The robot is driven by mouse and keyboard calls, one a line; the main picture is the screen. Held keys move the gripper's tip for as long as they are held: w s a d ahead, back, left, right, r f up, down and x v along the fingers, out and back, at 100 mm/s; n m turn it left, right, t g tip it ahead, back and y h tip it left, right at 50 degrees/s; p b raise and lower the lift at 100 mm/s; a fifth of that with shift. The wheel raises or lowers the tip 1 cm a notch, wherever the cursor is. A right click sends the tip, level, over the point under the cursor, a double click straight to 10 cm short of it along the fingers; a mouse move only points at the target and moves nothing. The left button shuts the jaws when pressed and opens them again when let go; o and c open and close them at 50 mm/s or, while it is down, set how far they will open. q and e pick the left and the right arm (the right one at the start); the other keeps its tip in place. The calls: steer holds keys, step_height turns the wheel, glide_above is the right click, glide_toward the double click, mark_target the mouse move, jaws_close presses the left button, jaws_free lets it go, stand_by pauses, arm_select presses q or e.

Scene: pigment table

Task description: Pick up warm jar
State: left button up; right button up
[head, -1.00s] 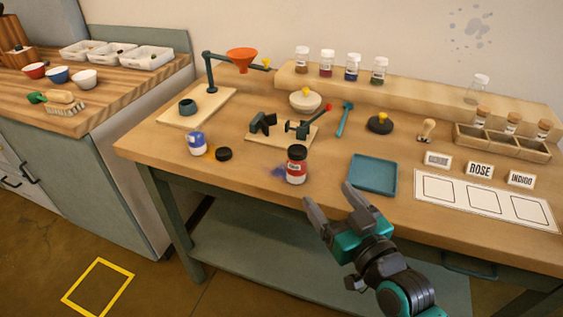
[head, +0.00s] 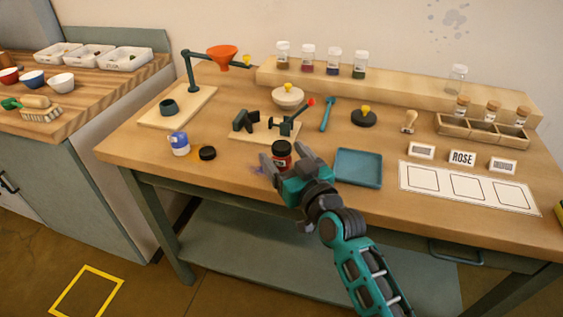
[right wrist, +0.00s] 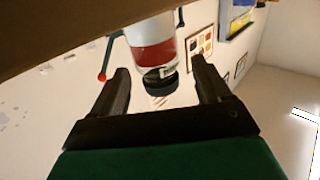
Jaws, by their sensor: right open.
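The warm jar, a jar with red contents and a black lid (head: 281,147), stands near the front edge of the wooden table, left of the blue tray. My right gripper (head: 285,161) is open at the jar, its fingers to either side and partly hiding it. In the right wrist view the jar (right wrist: 153,52) appears upside down, with its lid between the open fingertips (right wrist: 163,78). Gaps show on both sides of the lid, and neither finger visibly touches it. My left gripper is out of view.
A clamp stand (head: 262,137) is just behind the jar. A blue tray (head: 358,168) lies close on the right.

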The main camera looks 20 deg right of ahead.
steer(key=shift+w+a, duration=0.1)
steer(key=shift+w, duration=0.9)
steer(key=c, duration=1.1)
steer(key=shift+r, duration=0.1)
